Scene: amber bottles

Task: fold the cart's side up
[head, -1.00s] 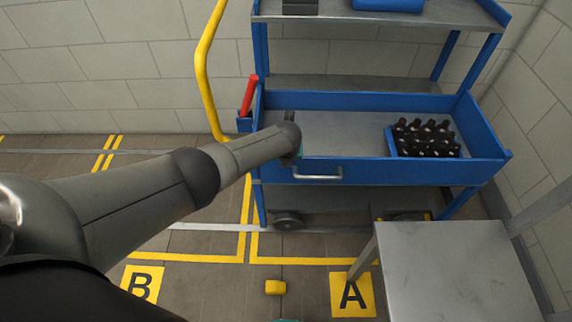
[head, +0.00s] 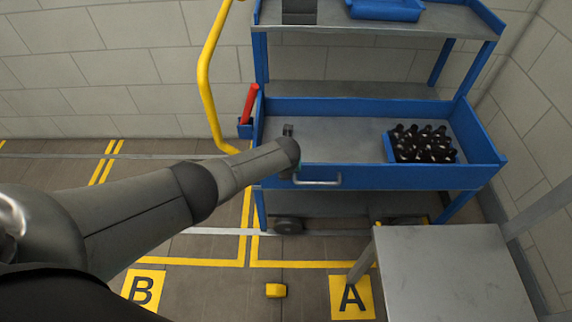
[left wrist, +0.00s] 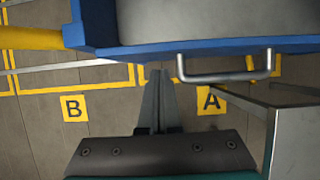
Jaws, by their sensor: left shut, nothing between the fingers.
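The blue cart (head: 483,147) stands ahead, with a blue front side (head: 400,178) along its middle tray. This side looks upright, and a silver handle (head: 318,182) is on its outer face; the handle also shows in the left wrist view (left wrist: 225,79). My left arm reaches to the left end of the side, and its wrist hides most of the gripper in the head view. In the left wrist view my left gripper (left wrist: 157,72) is shut and empty, its tips just outside the blue side, left of the handle. I cannot tell whether they touch. My right gripper is not in view.
A blue crate of dark bottles (head: 390,148) stands in the tray's right part. A grey table (head: 440,265) stands close in front on the right. A yellow rail (head: 205,75) and a red handle (head: 250,104) are at the cart's left. A yellow block (head: 276,290) lies on the floor.

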